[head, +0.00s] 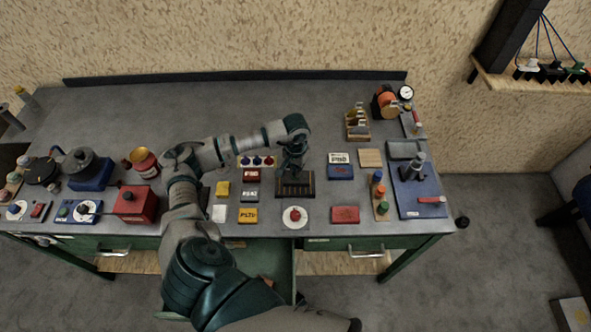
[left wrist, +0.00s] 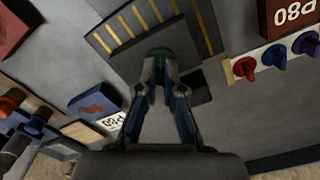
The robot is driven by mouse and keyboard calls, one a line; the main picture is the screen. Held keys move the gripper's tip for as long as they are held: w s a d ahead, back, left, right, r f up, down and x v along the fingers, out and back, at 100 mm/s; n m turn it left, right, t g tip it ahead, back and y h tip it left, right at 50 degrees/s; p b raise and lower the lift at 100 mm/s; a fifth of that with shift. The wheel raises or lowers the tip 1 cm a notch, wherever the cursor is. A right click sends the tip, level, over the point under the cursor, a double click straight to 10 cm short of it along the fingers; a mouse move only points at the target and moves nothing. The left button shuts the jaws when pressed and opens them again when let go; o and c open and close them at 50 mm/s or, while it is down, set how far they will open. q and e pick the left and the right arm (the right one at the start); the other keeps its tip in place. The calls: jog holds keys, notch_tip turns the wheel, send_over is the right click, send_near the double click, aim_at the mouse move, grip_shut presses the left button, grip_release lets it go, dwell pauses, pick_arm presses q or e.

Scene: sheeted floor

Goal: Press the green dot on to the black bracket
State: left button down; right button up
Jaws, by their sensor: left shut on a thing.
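The black bracket (head: 296,190), a dark piece with yellow stripes along its edge, lies on the grey bench near the middle. It also shows at the top of the left wrist view (left wrist: 132,48). My left gripper (head: 293,167) points down over the back part of the bracket. In the left wrist view its fingers (left wrist: 160,68) are shut on the green dot (left wrist: 160,52), which shows between and just past the fingertips. The dot appears over the bracket; I cannot tell whether they touch. In the head view the dot is hidden by the gripper. My right gripper is not in view.
Blocks with labels lie left of the bracket, and a strip with coloured knobs (left wrist: 274,56) stands close by. A white dish with a red knob (head: 295,216) is in front. A blue labelled block (head: 340,172) lies to the right. The back of the bench is clear.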

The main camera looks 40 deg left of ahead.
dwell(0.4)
pick_arm(q)
jog(key=c, duration=1.2)
grip_release()
notch_tip(320, 180, up, 12)
jog(key=shift+f, duration=0.1)
